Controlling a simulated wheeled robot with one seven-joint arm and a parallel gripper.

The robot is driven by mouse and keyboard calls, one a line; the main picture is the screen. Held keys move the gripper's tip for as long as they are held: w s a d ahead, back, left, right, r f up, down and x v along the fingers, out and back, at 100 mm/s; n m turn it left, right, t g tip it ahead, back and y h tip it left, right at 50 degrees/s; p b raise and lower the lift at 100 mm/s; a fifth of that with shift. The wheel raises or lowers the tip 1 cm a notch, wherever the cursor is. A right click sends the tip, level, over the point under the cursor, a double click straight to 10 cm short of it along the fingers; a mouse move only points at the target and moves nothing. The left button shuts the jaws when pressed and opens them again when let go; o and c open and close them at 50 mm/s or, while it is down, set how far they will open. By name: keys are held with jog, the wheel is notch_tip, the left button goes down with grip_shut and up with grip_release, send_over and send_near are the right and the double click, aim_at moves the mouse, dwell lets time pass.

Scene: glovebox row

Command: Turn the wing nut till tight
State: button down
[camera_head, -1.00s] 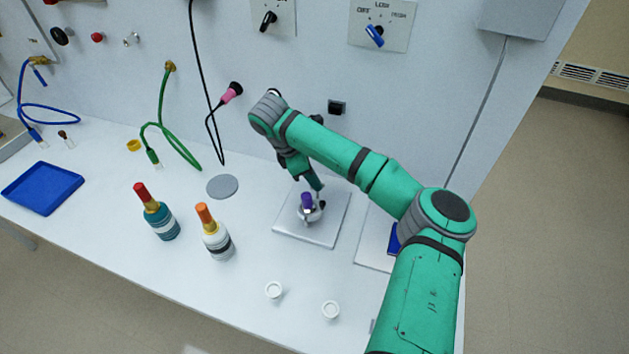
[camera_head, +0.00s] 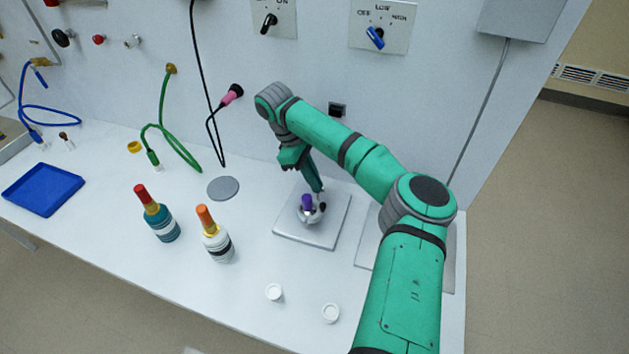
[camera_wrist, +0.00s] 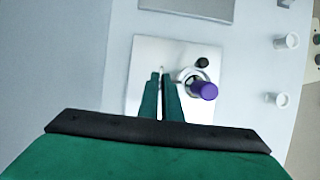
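A small round grey-white fitting (camera_head: 311,216) with a purple piece (camera_head: 306,202) and a black knob (camera_head: 322,207) sits on a pale square plate on the bench (camera_head: 290,228). In the wrist view the fitting (camera_wrist: 186,75), purple piece (camera_wrist: 205,91) and black knob (camera_wrist: 203,62) lie just right of my fingers. I cannot tell which part is the wing nut. My gripper (camera_wrist: 161,75) points down at the plate. Its two green fingers stand a narrow gap apart, with nothing clearly held. In the head view my fingertips (camera_head: 319,189) are just behind the purple piece; contact cannot be told.
A teal bottle (camera_head: 157,216) and a white bottle (camera_head: 216,240) stand left of the plate. Two small white cups (camera_head: 274,292) (camera_head: 330,312) stand near the front edge. A grey disc (camera_head: 223,188) and a blue tray (camera_head: 43,190) lie further left. The wall is close behind.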

dwell(0.3)
jog(key=c, duration=2)
grip_release()
jog(key=v, duration=1)
jog(key=shift+a+r, duration=0.1)
jog(key=shift+r, duration=0.3)
jog(key=shift+f, duration=0.1)
